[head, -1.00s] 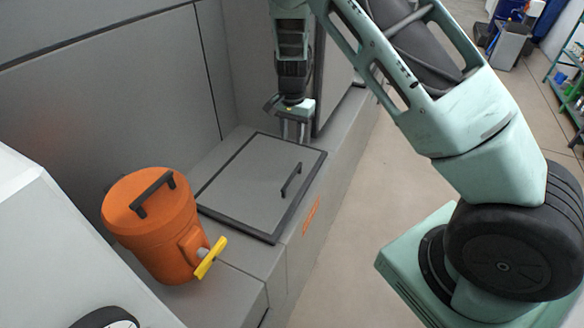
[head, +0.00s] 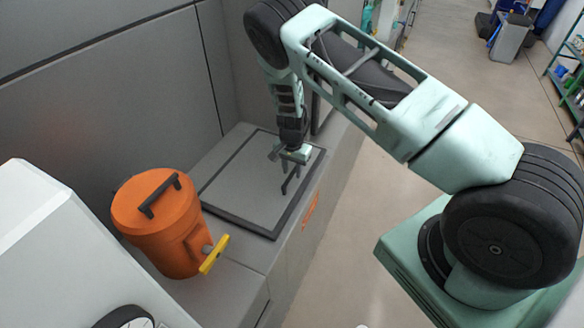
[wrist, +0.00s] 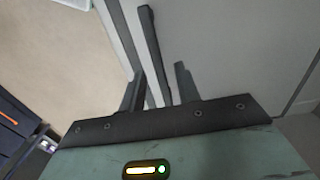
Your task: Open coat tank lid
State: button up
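The coat tank lid (head: 235,188) is a flat grey square panel with a dark border, lying shut on the grey bench in the head view. Its dark bar handle (head: 290,182) stands near the right edge. It also shows in the wrist view as a dark bar (wrist: 149,45). My gripper (head: 290,168) points down at the handle. In the wrist view my gripper (wrist: 160,85) has its two fingers apart, with the bar between them and gaps showing. Contact is not visible, and the far end of the handle is partly hidden by my gripper.
An orange canister (head: 160,225) with a black top handle and a yellow valve lever (head: 214,255) stands left of the lid. A grey wall (head: 110,110) rises behind the bench. The floor (head: 365,215) to the right is clear.

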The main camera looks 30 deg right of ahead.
grip_shut()
jog(key=shift+r, duration=0.1)
